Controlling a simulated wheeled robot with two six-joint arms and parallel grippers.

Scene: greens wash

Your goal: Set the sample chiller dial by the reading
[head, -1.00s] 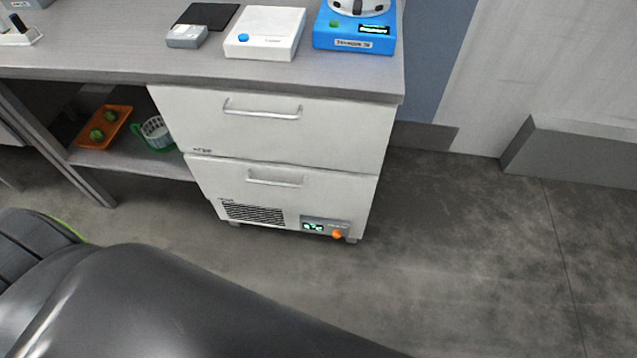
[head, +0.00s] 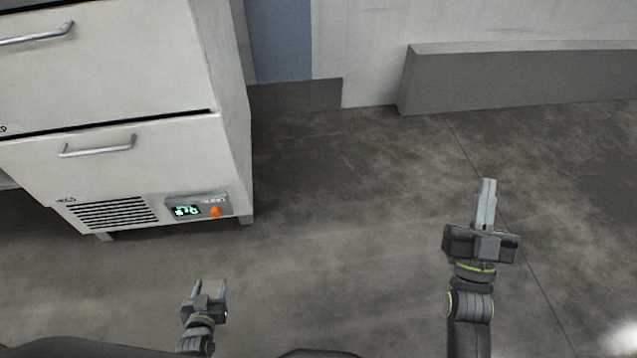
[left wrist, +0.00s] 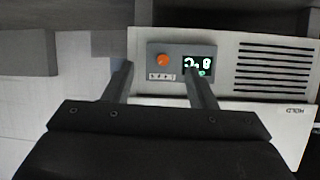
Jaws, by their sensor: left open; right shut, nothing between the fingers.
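The sample chiller (head: 150,165) is a white drawer unit at the left of the head view, with a grey control panel low on its front. The panel holds a lit green display (head: 186,211) and an orange dial (head: 216,212). The left wrist view shows the dial (left wrist: 162,60) and the display (left wrist: 198,65) upside down; its digits are partly covered by a finger and I cannot read them surely. My left gripper (head: 208,287) is open and empty, in front of the panel and apart from the dial. My right gripper (head: 486,185) is shut and empty over the floor at right.
A vent grille (head: 112,212) is left of the panel, and a drawer handle (head: 97,146) sticks out above. A grey block (head: 520,80) stands along the back wall. The floor (head: 340,200) between the chiller and my right gripper is clear.

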